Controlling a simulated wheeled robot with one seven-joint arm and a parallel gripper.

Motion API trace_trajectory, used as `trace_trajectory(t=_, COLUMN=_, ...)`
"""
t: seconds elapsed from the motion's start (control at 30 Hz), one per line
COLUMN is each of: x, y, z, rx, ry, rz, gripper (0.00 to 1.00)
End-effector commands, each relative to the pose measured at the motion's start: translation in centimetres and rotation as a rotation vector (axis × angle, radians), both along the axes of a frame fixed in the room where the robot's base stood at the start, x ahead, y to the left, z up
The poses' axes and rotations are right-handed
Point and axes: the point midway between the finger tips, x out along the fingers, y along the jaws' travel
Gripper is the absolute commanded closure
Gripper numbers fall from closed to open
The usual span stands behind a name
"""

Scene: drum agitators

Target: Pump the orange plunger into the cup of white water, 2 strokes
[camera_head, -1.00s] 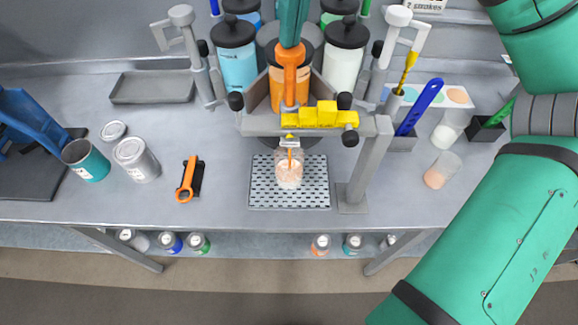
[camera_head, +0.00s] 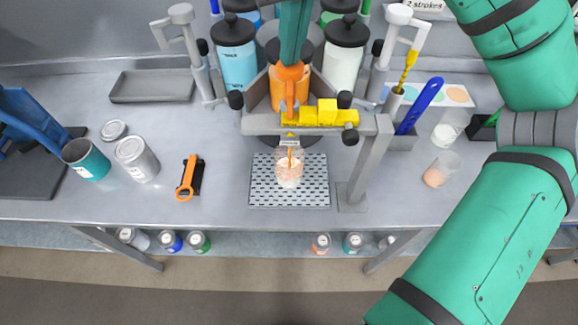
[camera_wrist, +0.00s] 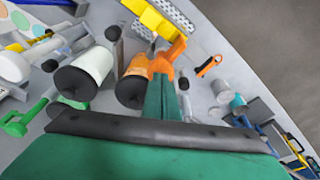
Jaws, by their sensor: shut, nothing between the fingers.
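The orange plunger (camera_head: 289,72) stands on the orange-filled pump canister (camera_head: 280,92) at the centre of the dispenser rack. My gripper (camera_head: 292,60) is shut and empty, its teal fingers pointing down onto the top of the plunger, apparently touching it. In the wrist view the fingers (camera_wrist: 160,88) meet the orange plunger (camera_wrist: 161,64); the exact contact is hard to see. The clear cup (camera_head: 289,178) stands on the perforated plate below the orange nozzle (camera_head: 289,150). It holds pale, orange-tinted contents.
White (camera_head: 343,65) and light-blue (camera_head: 237,62) pump canisters flank the orange one. A yellow stepped block (camera_head: 320,115) sits on the grey rack bar in front. A grey post (camera_head: 362,165) stands right of the cup. An orange-handled tool (camera_head: 188,178) lies on the bench at left.

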Motion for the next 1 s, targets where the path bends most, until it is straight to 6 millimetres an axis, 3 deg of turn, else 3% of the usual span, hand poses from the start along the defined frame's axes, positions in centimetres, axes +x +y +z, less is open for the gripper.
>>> trace_trajectory(t=0.37, x=0.0, y=0.0, z=-0.3, rx=0.0, ry=0.002, rz=0.0, gripper=1.0)
trace_trajectory(t=1.0, x=0.0, y=0.0, z=3.4, rx=-0.002, ry=0.001, rz=-0.002, gripper=1.0)
